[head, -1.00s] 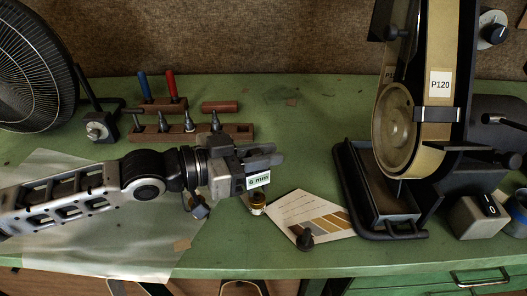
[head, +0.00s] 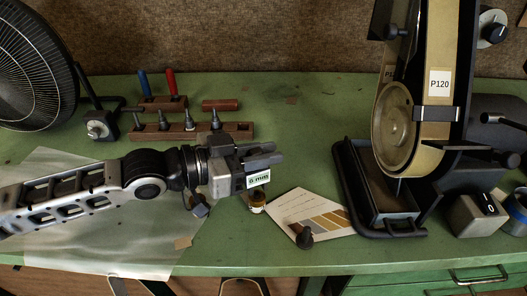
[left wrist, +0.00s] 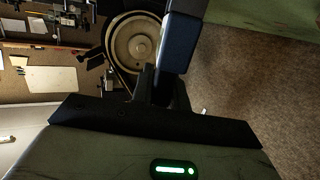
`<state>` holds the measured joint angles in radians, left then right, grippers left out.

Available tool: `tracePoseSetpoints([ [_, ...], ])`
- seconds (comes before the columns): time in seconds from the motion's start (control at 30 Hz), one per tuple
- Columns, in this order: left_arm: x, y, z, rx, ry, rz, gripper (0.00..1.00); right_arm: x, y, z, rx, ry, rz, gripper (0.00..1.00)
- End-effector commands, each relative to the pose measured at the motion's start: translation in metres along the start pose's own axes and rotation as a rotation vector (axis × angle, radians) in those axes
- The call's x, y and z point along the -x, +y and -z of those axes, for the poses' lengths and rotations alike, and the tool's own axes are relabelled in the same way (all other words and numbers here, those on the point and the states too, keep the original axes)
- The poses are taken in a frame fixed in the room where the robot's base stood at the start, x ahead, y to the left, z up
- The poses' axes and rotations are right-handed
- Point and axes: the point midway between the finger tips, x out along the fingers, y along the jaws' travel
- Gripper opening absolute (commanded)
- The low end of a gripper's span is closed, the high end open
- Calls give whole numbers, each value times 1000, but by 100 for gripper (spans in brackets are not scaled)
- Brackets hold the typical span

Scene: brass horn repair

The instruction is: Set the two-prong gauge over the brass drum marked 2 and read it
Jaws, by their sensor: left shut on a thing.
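My left gripper (head: 276,153) is shut on the two-prong gauge, whose pale display (head: 258,179) faces me with a small figure and "mm". The figure is too blurred to read surely. Just below the display stands a small brass drum (head: 257,202) on the bench. Its number cannot be read, and its top is hidden behind the gauge. I cannot tell whether the prongs straddle or touch it. In the left wrist view the gripper fingers (left wrist: 160,88) hold a dark blue block (left wrist: 177,45), seemingly the gauge body. My right gripper is not in view.
A card with tan swatches (head: 310,216) and a small dark knob-like object (head: 305,238) lie right of the drum. The belt sander (head: 410,120) stands further right. Wooden racks (head: 180,132) with tools stand behind, and a fan (head: 35,65) at left.

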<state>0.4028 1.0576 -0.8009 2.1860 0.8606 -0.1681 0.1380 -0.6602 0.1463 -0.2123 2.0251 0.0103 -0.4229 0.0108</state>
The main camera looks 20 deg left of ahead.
Motion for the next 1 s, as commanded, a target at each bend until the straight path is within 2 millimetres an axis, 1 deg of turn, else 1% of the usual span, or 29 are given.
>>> tracePoseSetpoints([
  [1.0,-2,0,-15,0,1,0,0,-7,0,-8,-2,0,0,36],
])
